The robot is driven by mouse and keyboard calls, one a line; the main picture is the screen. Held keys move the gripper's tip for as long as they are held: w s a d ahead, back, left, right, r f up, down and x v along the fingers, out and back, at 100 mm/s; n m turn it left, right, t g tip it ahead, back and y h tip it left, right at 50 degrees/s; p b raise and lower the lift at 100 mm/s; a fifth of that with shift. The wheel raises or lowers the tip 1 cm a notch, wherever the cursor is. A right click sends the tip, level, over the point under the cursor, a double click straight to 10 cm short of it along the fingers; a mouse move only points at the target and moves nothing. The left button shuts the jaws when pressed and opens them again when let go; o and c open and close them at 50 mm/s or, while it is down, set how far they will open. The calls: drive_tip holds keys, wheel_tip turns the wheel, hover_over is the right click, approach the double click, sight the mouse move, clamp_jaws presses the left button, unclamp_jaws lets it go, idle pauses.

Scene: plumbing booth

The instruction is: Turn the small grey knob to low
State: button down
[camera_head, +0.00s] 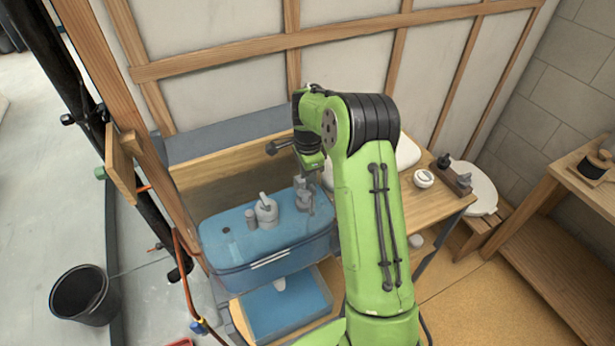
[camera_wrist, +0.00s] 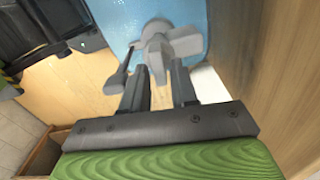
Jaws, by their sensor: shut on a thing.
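A small grey knob (camera_head: 304,200) stands on the right part of the blue basin's top in the head view. It shows close up in the wrist view as a grey winged piece (camera_wrist: 160,48) between and just beyond my fingers. My gripper (camera_wrist: 155,72) points down at it from above, one finger on each side, and is shut on it. In the head view my gripper (camera_head: 308,183) is small and partly hidden by my wrist. The knob's marks and its setting cannot be read.
A grey spout fitting (camera_head: 266,212) stands left of the knob on the blue basin (camera_head: 230,250). A white round item (camera_head: 424,178) and a dark-topped fitting (camera_head: 455,178) sit on the wooden bench at right. A black bucket (camera_head: 82,295) stands on the floor at left.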

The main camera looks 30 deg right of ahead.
drive_tip(key=shift+s+m+b, duration=0.1)
drive_tip(key=shift+m+b, duration=0.6)
drive_tip(key=shift+m, duration=1.6)
drive_tip(key=c, duration=1.1)
unclamp_jaws()
drive_tip(key=shift+c, duration=0.2)
